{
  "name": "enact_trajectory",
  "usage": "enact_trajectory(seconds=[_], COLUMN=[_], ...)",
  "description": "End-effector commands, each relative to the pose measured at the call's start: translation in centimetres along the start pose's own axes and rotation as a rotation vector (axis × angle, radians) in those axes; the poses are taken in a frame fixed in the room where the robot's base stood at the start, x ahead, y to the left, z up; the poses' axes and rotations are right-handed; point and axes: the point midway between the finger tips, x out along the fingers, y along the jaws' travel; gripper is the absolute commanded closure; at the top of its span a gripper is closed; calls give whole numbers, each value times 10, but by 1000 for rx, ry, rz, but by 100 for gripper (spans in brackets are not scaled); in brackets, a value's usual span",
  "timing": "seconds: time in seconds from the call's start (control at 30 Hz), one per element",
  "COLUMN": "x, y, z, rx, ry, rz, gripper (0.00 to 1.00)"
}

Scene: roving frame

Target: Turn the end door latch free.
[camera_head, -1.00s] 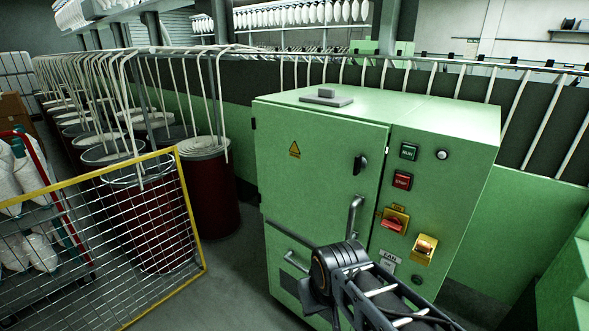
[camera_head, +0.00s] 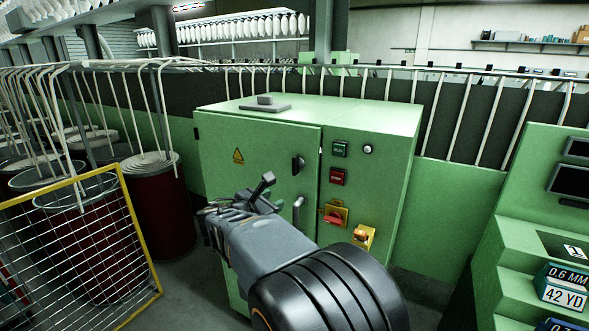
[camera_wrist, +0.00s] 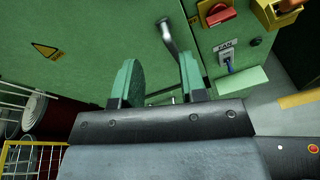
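The end door (camera_head: 262,142) is the green left-hand panel of a cabinet and is closed. A black latch (camera_head: 298,165) sits near its right edge, under the top. Below it is a bent metal handle (camera_head: 299,208), partly hidden by my arm. My gripper (camera_head: 238,196) is in front of the door, lower and left of the latch in the head view, apart from it. In the wrist view my gripper (camera_wrist: 159,80) is open, its two fingers apart with nothing held. The metal handle (camera_wrist: 172,42) shows beyond the fingertips. The latch does not show in the wrist view.
Right of the door are green and red buttons, a red rotary switch (camera_head: 335,215) and a yellow-backed switch (camera_head: 362,236). A yellow mesh guard (camera_head: 135,230) and dark red cans (camera_head: 160,205) stand left. A green stepped machine (camera_head: 520,220) stands right.

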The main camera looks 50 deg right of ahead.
Motion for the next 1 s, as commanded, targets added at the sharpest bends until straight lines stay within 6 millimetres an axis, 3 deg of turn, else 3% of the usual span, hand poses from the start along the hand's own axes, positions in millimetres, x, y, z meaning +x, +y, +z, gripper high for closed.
enact_trajectory(seconds=[0.1,0.3,1.0], x=[13,26,138], y=[17,32,45], z=[15,29,54], rx=[-160,-285,-297], ry=[-117,-214,-222], rz=[40,68,72], gripper=[61,61,61])
